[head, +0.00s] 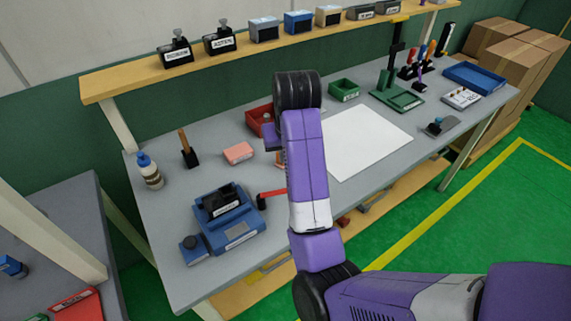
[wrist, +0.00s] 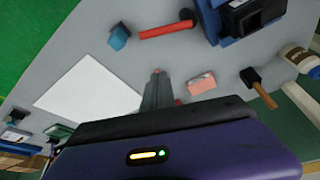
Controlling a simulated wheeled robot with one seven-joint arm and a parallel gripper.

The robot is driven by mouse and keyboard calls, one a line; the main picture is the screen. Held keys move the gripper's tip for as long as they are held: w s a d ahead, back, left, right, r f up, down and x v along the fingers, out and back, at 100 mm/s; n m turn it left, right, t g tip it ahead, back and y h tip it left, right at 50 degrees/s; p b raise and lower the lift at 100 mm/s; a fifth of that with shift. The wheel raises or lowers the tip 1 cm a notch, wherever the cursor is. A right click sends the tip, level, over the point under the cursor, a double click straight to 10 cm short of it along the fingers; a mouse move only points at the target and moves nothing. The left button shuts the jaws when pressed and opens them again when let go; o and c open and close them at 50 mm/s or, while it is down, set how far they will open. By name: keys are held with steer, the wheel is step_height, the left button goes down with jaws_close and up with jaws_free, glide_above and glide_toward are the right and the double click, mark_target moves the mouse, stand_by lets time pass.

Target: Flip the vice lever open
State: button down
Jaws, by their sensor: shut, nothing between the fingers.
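The blue vice (head: 232,228) stands on the grey bench at the left, with a black labelled block (head: 221,203) at its top. Its red lever (head: 272,194) sticks out to the right, lying nearly flat, with a dark end. In the wrist view the red lever (wrist: 168,30) reaches left from the vice (wrist: 229,37), which is cut off by the top edge. My gripper (wrist: 156,73) is shut and empty, pointing over the bench apart from the lever. In the head view my own arm hides most of the gripper.
A pink block (head: 238,152), a wooden-handled tool (head: 187,150) and a glue bottle (head: 150,172) stand behind the vice. A white sheet (head: 362,142) lies to the right. A small blue block (wrist: 119,37) lies near the lever's free end. A shelf (head: 130,78) runs along the back.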

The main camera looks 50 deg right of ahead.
steer(key=b+x, duration=0.5)
steer(key=x, duration=0.3)
steer(key=shift+w+f+b, duration=0.15)
steer(key=shift+f+b, duration=0.2)
steer(key=shift+f, duration=0.05)
steer(key=shift+s+a+f+p, duration=0.1)
steer(key=shift+s+a+p, duration=0.15)
steer(key=shift+s, duration=0.2)
steer(key=shift+s+a+f+p, duration=0.1)
steer(key=shift+s+a, duration=0.25)
steer(key=shift+s, duration=0.15)
steer(key=shift+s+a+f, duration=0.2)
steer(key=shift+s+a, duration=0.25)
steer(key=shift+s, duration=0.2)
